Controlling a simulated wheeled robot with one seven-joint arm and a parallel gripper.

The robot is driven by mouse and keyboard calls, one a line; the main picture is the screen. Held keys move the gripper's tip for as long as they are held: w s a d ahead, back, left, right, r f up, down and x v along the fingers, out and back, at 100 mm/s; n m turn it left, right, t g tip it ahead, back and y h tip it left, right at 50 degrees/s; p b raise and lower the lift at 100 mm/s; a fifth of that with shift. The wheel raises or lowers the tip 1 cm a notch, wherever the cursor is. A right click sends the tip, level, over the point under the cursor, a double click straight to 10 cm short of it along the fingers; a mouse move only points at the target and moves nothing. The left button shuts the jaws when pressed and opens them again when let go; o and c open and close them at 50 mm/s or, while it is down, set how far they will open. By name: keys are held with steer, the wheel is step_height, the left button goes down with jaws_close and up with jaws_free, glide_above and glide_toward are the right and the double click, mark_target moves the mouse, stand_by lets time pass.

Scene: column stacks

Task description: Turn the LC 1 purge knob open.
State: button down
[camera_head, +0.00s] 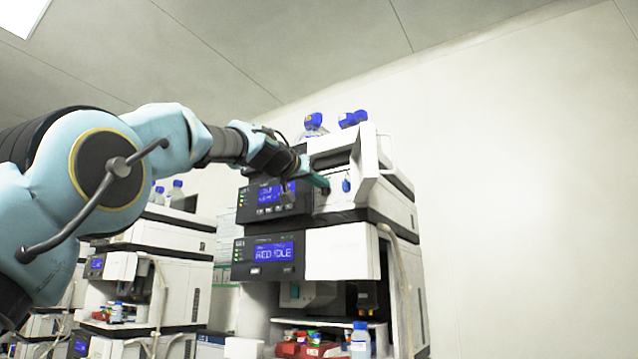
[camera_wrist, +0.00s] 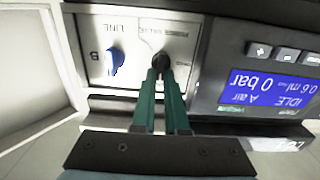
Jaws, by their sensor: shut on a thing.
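The LC 1 pump module has a dark front with a lit blue display (camera_head: 271,193), reading IDLE and 0 bar in the wrist view (camera_wrist: 275,92). Beside it is a pale panel printed with a purge valve label. The small dark purge knob (camera_wrist: 161,61) sits on this panel, mostly hidden by my fingers. My gripper (camera_wrist: 162,72) has its two green fingers shut on the knob. In the head view, my gripper (camera_head: 322,185) reaches the panel from the left; the knob itself is hidden there. I cannot tell the knob's angle clearly.
A blue line B knob (camera_wrist: 115,60) sits close beside my fingers. A white door (camera_head: 367,165) stands swung open to the right of the panel. Blue-capped bottles (camera_head: 313,124) stand on top. A lower module (camera_head: 342,252) sits beneath, and other stacks (camera_head: 150,250) stand left.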

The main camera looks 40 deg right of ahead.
stand_by(0.3)
steer(key=shift+w+a+f+n+p, duration=0.15)
steer(key=shift+n+p, duration=0.5)
steer(key=shift+n, duration=2)
steer(key=shift+w+f+n+p, duration=0.25)
steer(key=shift+n+p, duration=0.35)
steer(key=shift+n, duration=2)
steer(key=shift+w+a+f+n+p, duration=0.2)
steer(key=shift+n+p, duration=0.45)
steer(key=shift+n, duration=2)
steer(key=shift+d, duration=0.2)
steer(key=c, duration=0.9)
jaws_free()
steer(key=shift+c, duration=0.2)
